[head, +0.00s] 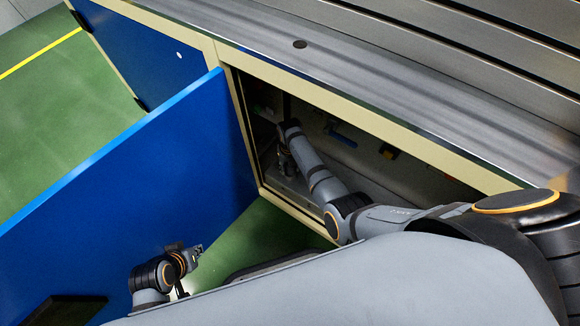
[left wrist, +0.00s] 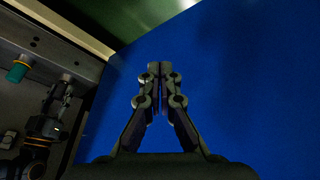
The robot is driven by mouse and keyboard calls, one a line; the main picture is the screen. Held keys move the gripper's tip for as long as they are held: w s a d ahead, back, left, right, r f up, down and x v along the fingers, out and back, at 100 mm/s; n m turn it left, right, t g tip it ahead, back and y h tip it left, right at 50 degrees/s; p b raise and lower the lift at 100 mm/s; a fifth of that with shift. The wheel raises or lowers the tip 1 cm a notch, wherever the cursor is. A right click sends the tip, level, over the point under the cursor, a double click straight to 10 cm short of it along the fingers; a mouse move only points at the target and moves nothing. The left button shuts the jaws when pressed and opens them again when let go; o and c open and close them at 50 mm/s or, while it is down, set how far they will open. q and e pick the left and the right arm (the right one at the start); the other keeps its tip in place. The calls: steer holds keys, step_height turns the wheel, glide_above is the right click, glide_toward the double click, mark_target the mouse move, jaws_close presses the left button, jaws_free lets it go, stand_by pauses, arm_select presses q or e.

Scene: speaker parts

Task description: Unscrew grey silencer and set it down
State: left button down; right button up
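My right arm reaches into the open cabinet (head: 330,97), and its gripper (head: 286,163) is low inside, in shadow. In the left wrist view my right gripper (left wrist: 62,84) shows at the left, dark and small. My left gripper (head: 193,255) is outside the cabinet, in front of the blue door. In the left wrist view its fingers (left wrist: 157,70) are together with nothing between them.
The blue door (head: 130,170) stands open at the left. Inside the cabinet are a blue handle (head: 343,139) and a small yellow part (head: 388,152). A teal cylinder (left wrist: 17,71) shows in the left wrist view. The metal bench top (head: 400,85) lies above. Green floor (head: 262,240) is clear below.

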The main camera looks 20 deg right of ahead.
steer(key=m, duration=0.3)
steer(key=shift+m, duration=0.3)
steer(key=m, duration=0.3)
steer(key=shift+m, duration=0.4)
steer(key=c, duration=0.6)
steer(key=shift+n, duration=0.6)
steer(key=shift+c, duration=0.2)
steer(key=shift+r+p, duration=2.3)
steer(key=shift+p, duration=0.4)
